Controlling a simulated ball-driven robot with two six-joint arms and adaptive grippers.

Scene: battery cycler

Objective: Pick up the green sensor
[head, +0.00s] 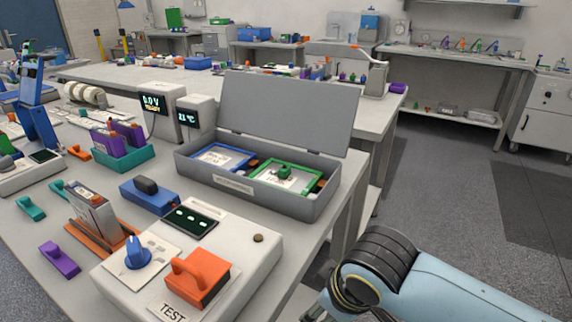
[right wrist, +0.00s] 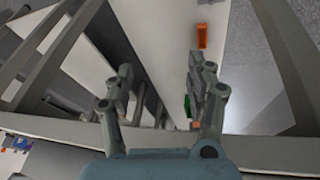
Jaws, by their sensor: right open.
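An open grey case (head: 258,204) stands on the near bench with its lid raised. In its right half lies a green-framed panel (head: 262,181), and a small green piece (head: 284,172) stands up from it; I cannot tell for certain that this is the green sensor. My right gripper (right wrist: 160,74) is open and empty in the right wrist view, over a pale surface. A small green object (right wrist: 187,106) shows beside its right finger, partly hidden by it. In the head view only my right arm shows, at lower right. My left gripper is not in view.
A blue-framed panel (head: 243,155) fills the case's left half. A white TEST box (head: 250,268) with an orange handle (head: 200,276) stands in front of the case. A blue block (head: 150,199) stands left of it. An orange object (right wrist: 202,36) lies ahead in the wrist view.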

